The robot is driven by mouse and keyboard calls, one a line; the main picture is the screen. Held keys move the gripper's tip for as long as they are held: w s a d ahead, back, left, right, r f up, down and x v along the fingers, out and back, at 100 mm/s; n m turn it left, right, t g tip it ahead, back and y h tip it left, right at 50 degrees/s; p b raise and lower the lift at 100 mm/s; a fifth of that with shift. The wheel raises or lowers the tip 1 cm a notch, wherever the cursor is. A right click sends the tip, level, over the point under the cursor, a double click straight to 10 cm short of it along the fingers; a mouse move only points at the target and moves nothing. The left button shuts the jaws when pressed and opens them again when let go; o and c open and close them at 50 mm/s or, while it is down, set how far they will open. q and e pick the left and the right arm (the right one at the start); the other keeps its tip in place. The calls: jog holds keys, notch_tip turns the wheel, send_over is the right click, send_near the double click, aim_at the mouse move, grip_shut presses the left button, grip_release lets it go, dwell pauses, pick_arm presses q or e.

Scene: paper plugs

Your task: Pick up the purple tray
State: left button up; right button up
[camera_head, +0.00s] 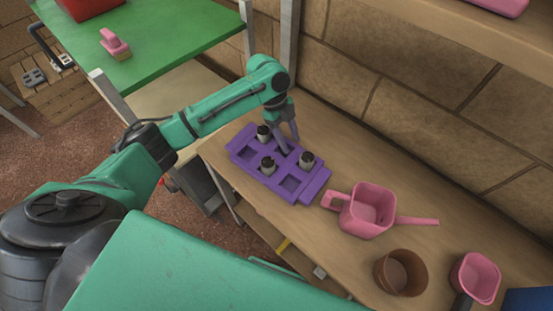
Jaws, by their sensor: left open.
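The purple tray (312,187) lies on the wooden shelf, at the middle of the picture. It has several square pockets. Dark plugs with pale tops stand in three of them: one at the back left (264,132), one at the front left (268,165) and one at the right (307,160). My left gripper (289,146) reaches down over the far edge of the tray, with its fingers among the pockets. It is open. I cannot tell if its fingers touch the tray. My right gripper is not in view.
A pink watering can (367,210) stands right of the tray. A stone wall rises behind the shelf. A green table (160,35) with a pink brush (114,43) stands at the upper left.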

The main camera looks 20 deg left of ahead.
pick_arm(q)
grip_shut()
